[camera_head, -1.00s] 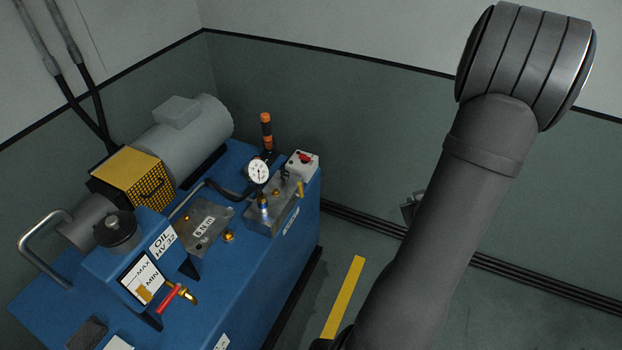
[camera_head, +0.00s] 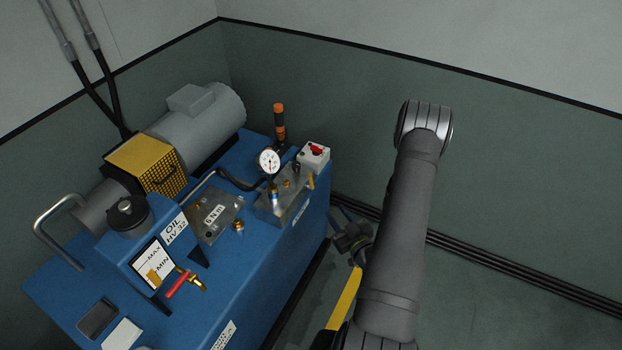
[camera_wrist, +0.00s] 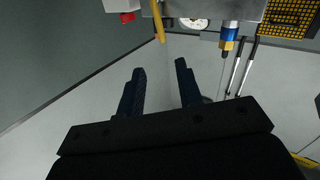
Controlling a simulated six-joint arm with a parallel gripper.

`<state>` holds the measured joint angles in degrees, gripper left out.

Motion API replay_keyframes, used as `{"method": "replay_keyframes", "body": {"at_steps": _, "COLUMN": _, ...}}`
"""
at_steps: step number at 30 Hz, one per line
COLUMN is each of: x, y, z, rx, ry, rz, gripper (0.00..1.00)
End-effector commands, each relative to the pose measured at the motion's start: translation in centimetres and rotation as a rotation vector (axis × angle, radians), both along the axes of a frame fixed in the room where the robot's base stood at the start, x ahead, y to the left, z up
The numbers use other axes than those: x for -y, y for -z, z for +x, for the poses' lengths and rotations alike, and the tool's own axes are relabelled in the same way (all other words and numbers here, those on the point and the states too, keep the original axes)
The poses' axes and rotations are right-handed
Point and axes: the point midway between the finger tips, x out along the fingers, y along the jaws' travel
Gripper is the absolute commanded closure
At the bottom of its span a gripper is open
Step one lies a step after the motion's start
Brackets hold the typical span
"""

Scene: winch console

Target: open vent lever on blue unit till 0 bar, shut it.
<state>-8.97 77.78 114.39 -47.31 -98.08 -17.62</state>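The blue unit (camera_head: 255,275) carries a metal valve block (camera_head: 272,205) at its right end. A slim yellow lever (camera_head: 310,182) stands on the block's right side; it also shows at the top of the wrist view (camera_wrist: 158,22). The round white pressure gauge (camera_head: 268,162) is above the block, its reading too small to tell. My gripper (camera_head: 352,236) is off the unit's right side, below and right of the lever. In the wrist view its two dark fingers (camera_wrist: 160,84) are apart with nothing between them. The lever is beyond the fingertips, not touched.
A red-handled valve (camera_head: 180,284) sits by the oil sight plate. A pale box with a red knob (camera_head: 316,151) and an orange-black handle (camera_head: 279,122) stand near the gauge. A blue-gold fitting (camera_wrist: 230,38) is beside the lever. Open floor lies right of the unit.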

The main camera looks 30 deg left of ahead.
Motion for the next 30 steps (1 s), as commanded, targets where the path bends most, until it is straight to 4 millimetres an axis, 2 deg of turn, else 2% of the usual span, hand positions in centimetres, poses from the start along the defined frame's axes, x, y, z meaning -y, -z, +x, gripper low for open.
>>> {"method": "replay_keyframes", "body": {"at_steps": 8, "x": -2.4, "y": 0.0, "z": 1.3, "rx": 0.005, "ry": -0.007, "rz": 0.005, "gripper": 0.67}}
{"method": "replay_keyframes", "body": {"at_steps": 21, "x": -10.3, "y": -0.1, "z": 6.7, "rx": 0.005, "ry": -0.006, "rz": 0.005, "gripper": 0.67}}
{"method": "replay_keyframes", "body": {"at_steps": 30, "x": -13.8, "y": 0.0, "z": 9.2, "rx": 0.002, "ry": -0.004, "rz": 0.004, "gripper": 0.67}}
